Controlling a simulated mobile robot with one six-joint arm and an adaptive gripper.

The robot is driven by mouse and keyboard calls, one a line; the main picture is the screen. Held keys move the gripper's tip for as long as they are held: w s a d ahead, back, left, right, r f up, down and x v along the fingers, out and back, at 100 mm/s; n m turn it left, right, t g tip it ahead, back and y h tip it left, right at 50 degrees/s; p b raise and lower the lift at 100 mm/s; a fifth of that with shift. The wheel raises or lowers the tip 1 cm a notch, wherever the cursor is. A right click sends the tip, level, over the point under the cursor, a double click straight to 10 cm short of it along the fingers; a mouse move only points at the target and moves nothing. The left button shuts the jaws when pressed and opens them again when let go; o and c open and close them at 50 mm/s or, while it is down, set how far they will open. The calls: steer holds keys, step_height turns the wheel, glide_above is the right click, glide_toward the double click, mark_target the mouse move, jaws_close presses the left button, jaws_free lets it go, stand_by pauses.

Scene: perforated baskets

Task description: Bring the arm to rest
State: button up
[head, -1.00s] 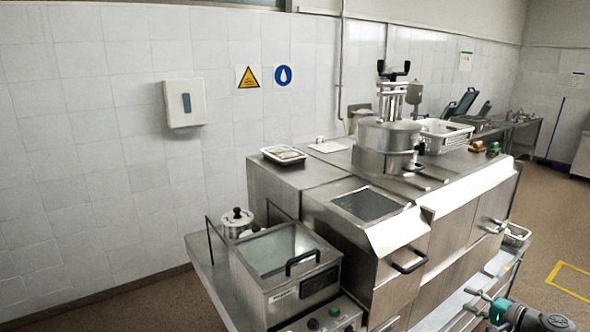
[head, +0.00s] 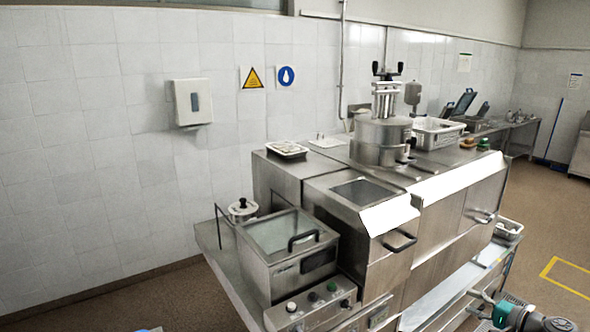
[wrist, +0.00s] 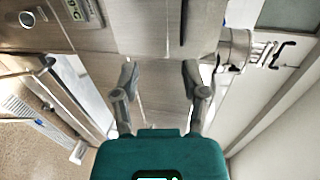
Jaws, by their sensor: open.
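My gripper (wrist: 159,75) shows in the wrist view with its two grey fingers spread apart and nothing between them. Its body is teal. In the head view my gripper (head: 474,304) is at the bottom right, pointing left, in front of the steel counter and apart from it. The rest of my arm runs out of the picture at the bottom right.
The steel counter (head: 440,235) fills the middle, with a pot press (head: 380,142) and a white perforated basket (head: 437,136) on top. A fryer (head: 283,250) stands at the near left. Another basket (head: 508,229) is on the low right side. The floor at right is clear.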

steer(key=s+a+f+n+g+h, duration=0.1)
steer(key=a+f+n+g+h, duration=0.1)
steer(key=a, duration=0.7)
steer(key=s+a+f+n+g+h+b, duration=0.1)
steer(key=a+f+n+g+h, duration=0.2)
steer(key=a+f+n+g, duration=0.2)
steer(key=s+a+f+n+g+h, duration=0.1)
steer(key=a+f+n+g+h, duration=0.2)
steer(key=a, duration=1.1)
steer(key=shift+a+f+n+g, duration=0.2)
steer(key=shift+f+n+g, duration=0.5)
steer(key=shift+f+g, duration=1.6)
steer(key=shift+f+t, duration=0.75)
steer(key=shift+t, duration=0.05)
